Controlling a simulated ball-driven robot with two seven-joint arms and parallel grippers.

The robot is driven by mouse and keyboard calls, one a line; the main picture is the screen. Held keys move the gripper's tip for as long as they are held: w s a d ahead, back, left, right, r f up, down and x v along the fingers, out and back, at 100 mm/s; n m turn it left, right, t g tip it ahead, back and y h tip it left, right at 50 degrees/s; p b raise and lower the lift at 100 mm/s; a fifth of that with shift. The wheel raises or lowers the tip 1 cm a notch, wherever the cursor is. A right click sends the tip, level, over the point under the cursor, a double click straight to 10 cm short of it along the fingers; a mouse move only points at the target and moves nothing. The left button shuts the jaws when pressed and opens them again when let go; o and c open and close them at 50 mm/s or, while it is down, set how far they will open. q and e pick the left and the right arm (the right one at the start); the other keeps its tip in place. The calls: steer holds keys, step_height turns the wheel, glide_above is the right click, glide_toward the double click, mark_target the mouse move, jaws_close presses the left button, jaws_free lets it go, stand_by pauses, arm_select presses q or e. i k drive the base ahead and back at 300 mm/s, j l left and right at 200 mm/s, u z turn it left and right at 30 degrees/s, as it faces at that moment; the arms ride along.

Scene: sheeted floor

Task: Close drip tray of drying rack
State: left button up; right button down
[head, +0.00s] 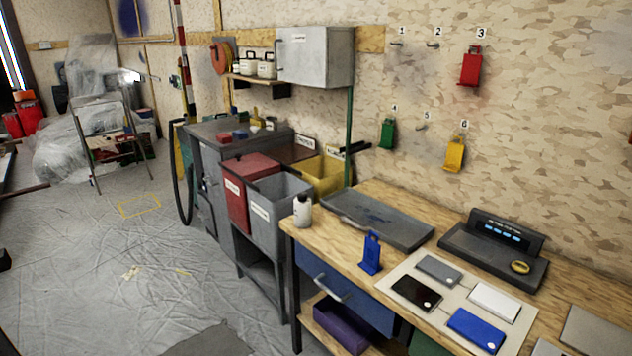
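I cannot make out a drying rack or its drip tray for certain in the head view. The blue drawer (343,288) under the bench top has a silver handle and looks shut. Neither of my grippers is in view.
A red bin (237,205), a grey bin (259,211) and a yellow bin (328,171) stand left of the bench. A folding metal frame (108,136) stands farther back. Sheeted floor (120,290) at the left is mostly clear.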

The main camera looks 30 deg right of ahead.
mark_target(401, 230)
steer(key=i+z, duration=0.2)
steer(key=i, duration=0.3)
steer(key=i+j+z, duration=0.25)
steer(key=i, duration=0.2)
steer(key=i+j+z, duration=0.2)
steer(key=i, duration=0.25)
